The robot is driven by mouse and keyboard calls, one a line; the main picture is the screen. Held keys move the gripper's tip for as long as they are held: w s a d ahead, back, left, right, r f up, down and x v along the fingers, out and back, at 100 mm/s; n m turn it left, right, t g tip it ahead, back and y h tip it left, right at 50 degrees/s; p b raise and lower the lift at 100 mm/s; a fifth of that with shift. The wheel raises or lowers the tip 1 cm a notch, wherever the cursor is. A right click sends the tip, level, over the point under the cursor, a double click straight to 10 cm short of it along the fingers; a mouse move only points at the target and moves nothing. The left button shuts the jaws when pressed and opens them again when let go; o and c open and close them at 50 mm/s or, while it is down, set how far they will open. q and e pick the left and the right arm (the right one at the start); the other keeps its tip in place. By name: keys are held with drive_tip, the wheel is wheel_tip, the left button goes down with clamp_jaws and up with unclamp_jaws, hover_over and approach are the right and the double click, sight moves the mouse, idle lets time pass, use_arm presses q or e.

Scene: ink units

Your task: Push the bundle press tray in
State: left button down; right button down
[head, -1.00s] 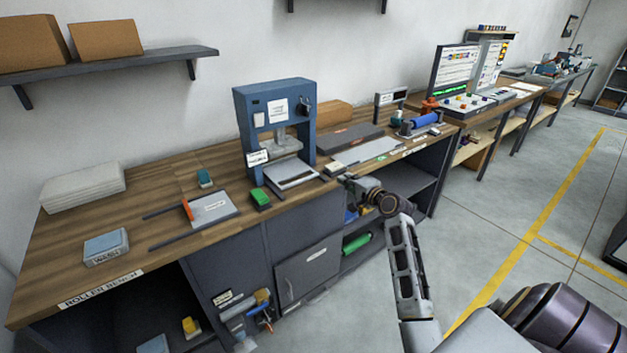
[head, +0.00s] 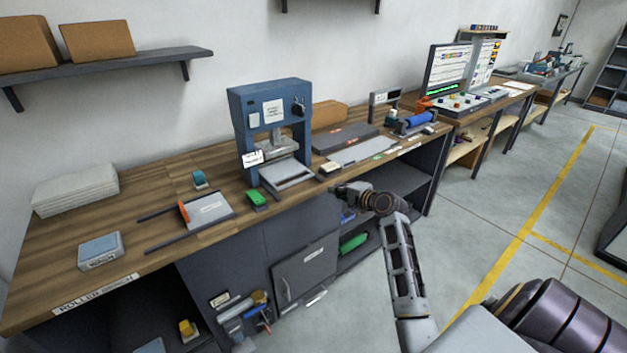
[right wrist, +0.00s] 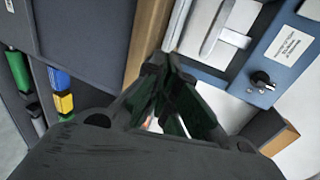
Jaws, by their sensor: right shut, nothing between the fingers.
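The bundle press (head: 236,122) is a blue frame with a white label and a dark knob, standing on the wooden bench. Its pale grey tray (head: 291,181) sticks out at the front, towards the bench's front edge. In the right wrist view the tray (right wrist: 191,27) is at the top, beside the blue press frame (right wrist: 270,60). My right gripper (head: 333,189) is shut and empty, just off the bench's front edge, to the right of the tray and apart from it in the head view. Its closed fingertips (right wrist: 167,60) point towards the tray. My left gripper is not in view.
A green block (head: 257,199) lies left of the tray, and a small beige-topped block (head: 329,169) lies right of it. A dark flat slab (head: 345,138) and a grey plate (head: 362,151) lie farther right. Below the bench top are cabinet doors (head: 304,268) and an open shelf.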

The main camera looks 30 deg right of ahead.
drive_tip(key=shift+w, duration=0.1)
approach(309, 177)
drive_tip(key=shift+f, duration=0.55)
drive_tip(key=shift+b+x, duration=0.4)
drive_tip(key=shift+x, duration=1.05)
drive_tip(key=shift+w+a, duration=0.1)
drive_tip(key=shift+w, duration=0.55)
drive_tip(key=shift+w+a, duration=0.15)
drive_tip(key=shift+w, duration=0.45)
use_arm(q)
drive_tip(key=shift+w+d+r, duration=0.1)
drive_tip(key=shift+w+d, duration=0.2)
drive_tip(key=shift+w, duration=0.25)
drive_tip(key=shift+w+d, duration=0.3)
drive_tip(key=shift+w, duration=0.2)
use_arm(e)
drive_tip(key=shift+w, duration=0.5)
drive_tip(key=shift+w, duration=0.15)
